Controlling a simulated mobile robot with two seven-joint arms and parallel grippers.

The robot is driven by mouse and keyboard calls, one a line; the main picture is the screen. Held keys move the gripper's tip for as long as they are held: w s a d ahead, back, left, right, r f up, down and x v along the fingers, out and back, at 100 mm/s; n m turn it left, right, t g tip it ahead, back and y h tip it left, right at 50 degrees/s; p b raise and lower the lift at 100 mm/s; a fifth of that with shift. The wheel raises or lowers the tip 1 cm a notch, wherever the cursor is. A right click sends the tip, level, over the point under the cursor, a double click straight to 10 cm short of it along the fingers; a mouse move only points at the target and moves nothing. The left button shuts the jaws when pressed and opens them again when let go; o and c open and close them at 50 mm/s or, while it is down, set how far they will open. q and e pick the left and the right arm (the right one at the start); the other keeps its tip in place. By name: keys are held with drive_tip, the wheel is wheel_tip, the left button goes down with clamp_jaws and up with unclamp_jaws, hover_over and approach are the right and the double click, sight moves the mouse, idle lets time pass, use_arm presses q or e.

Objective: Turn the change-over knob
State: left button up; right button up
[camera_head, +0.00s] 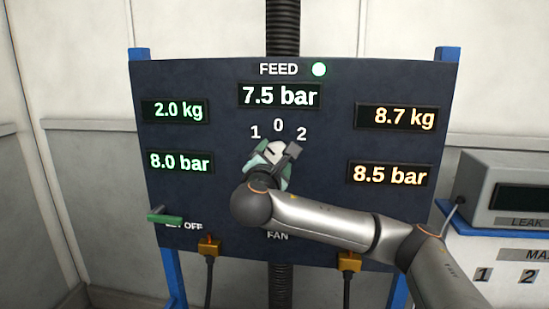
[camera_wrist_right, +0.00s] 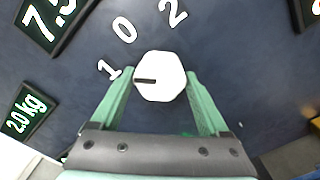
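The change-over knob (camera_head: 275,149) is a pale, many-sided knob on the dark panel, below the marks 1, 0 and 2. In the right wrist view the knob (camera_wrist_right: 163,72) shows face on, and its dark pointer line points left, roughly to the 1. My right gripper (camera_head: 277,158) is at the knob, with its arm coming in from the right. Its green fingers (camera_wrist_right: 161,80) lie on both sides of the knob and appear to touch it. My left gripper is not in view.
The panel (camera_head: 210,100) carries lit kg and bar displays and a lit FEED lamp (camera_head: 319,69). A green lever (camera_head: 168,218) sticks out at lower left. Two orange connectors (camera_head: 209,246) with cables hang at the bottom edge. A grey instrument box (camera_head: 500,188) stands at right.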

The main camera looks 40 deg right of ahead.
drive_tip(key=c, duration=0.9)
drive_tip(key=shift+f+m, duration=0.1)
drive_tip(key=shift+m, duration=0.2)
drive_tip(key=shift+a+f+m+b, duration=0.1)
drive_tip(key=shift+m+b, duration=0.9)
drive_tip(key=shift+m, duration=0.2)
drive_tip(key=m+b, duration=0.2)
drive_tip(key=m, duration=0.2)
drive_tip(key=shift+w+m, duration=0.1)
drive_tip(key=shift+m, duration=0.2)
drive_tip(key=m, duration=0.1)
drive_tip(key=m+b, duration=0.1)
drive_tip(key=m, duration=0.1)
drive_tip(key=m+b, duration=0.1)
drive_tip(key=m, duration=0.1)
drive_tip(key=shift+r, duration=0.25)
drive_tip(key=m+b, duration=0.2)
drive_tip(key=m, duration=0.3)
drive_tip(key=shift+r, duration=0.2)
drive_tip(key=shift+m, duration=0.3)
